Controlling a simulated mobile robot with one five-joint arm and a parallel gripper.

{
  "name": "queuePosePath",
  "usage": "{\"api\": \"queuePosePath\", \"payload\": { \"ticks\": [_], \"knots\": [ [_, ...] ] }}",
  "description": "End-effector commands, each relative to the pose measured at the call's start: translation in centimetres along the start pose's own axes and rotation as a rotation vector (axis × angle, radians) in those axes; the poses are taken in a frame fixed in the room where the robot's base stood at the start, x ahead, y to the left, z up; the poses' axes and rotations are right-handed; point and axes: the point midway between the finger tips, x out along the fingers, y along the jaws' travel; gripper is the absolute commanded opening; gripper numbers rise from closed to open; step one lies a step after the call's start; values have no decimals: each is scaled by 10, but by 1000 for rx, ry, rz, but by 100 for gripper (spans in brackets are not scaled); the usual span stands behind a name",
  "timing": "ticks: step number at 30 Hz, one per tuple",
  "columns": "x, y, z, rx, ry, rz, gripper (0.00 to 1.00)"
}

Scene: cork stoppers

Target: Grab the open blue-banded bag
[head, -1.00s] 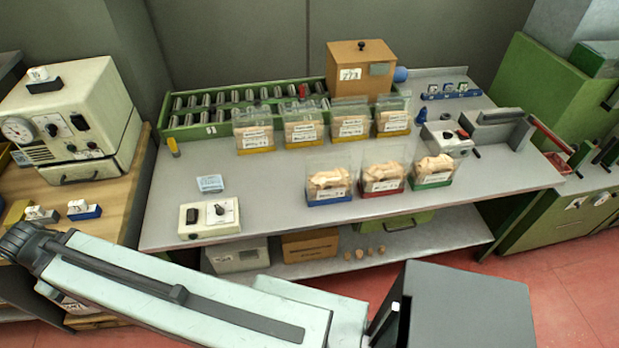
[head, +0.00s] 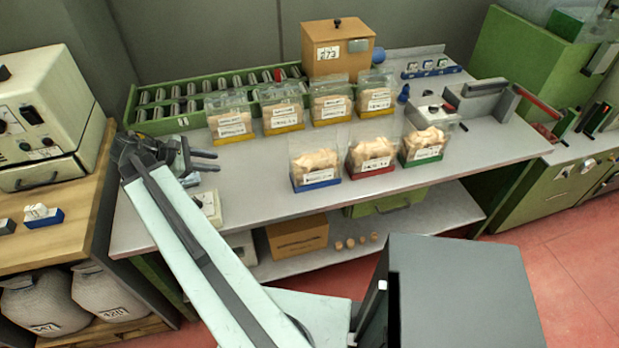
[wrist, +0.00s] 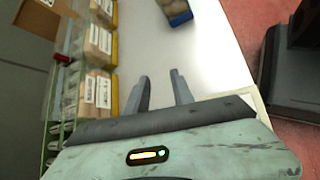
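The open blue-banded bag (head: 314,160) is clear, holds pale corks and stands upright at the left of the front row, with a white label and a blue band at its base. It also shows at the top of the wrist view (wrist: 176,10), partly cut off. My gripper (head: 216,161) is over the left part of the table, to the left of the bag and apart from it. In the wrist view my gripper (wrist: 159,74) has two separated fingers with nothing between them.
A red-banded bag (head: 369,155) and a green-banded bag (head: 427,143) stand to its right. Several yellow-banded bags (head: 281,115) stand behind, before a green roller rack (head: 165,124). The grey tabletop (head: 255,178) is clear between my gripper and the blue-banded bag.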

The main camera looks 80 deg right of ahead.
Motion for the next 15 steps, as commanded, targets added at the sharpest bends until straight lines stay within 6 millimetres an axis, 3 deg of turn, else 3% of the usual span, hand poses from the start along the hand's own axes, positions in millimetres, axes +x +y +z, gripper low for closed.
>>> {"api": "queuePosePath", "payload": {
  "ticks": [1, 3, 6, 10, 15],
  "knots": [
    [51, 6, 34, -46, -111, -31, 29],
    [92, 12, 87, -129, -246, -77, 29],
    [125, 12, 143, -220, -376, -147, 29],
    [140, 11, 176, -276, -448, -196, 29],
    [143, 10, 183, -286, -458, -205, 29]
  ]
}}
